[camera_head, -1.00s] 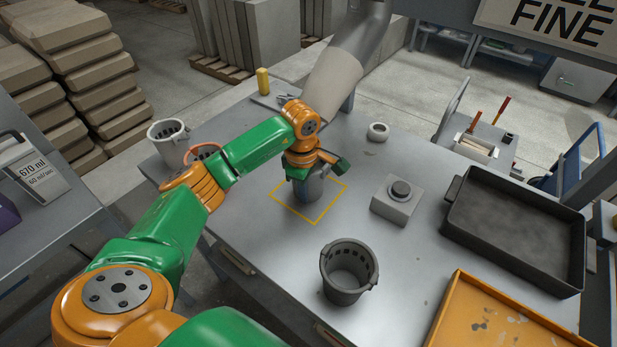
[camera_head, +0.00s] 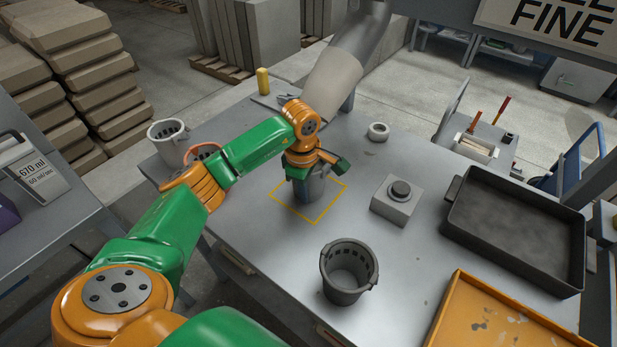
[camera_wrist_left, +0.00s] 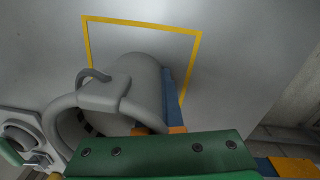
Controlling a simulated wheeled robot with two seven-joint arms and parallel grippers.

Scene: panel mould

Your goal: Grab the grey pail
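A grey pail (camera_head: 316,187) stands upright inside the yellow outlined square on the table. My left gripper (camera_head: 301,176) is over it, at its rim. In the left wrist view the grey pail (camera_wrist_left: 140,85) shows its round mouth and a curved handle. One blue finger (camera_wrist_left: 172,98) of the left gripper lies along the outside of its wall. The other finger is mostly hidden behind the green gripper body, so its closure on the wall is unclear. A darker grey pail (camera_head: 347,272) stands empty at the table's front. My right gripper is not in view.
A block with a round dark knob (camera_head: 398,197) stands right of the square, near a dark tray (camera_head: 468,240) and an orange tray (camera_head: 457,297). A whitish pail (camera_head: 168,143) stands at the left corner. A tape roll (camera_head: 378,131) lies behind. Bare tabletop surrounds the square.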

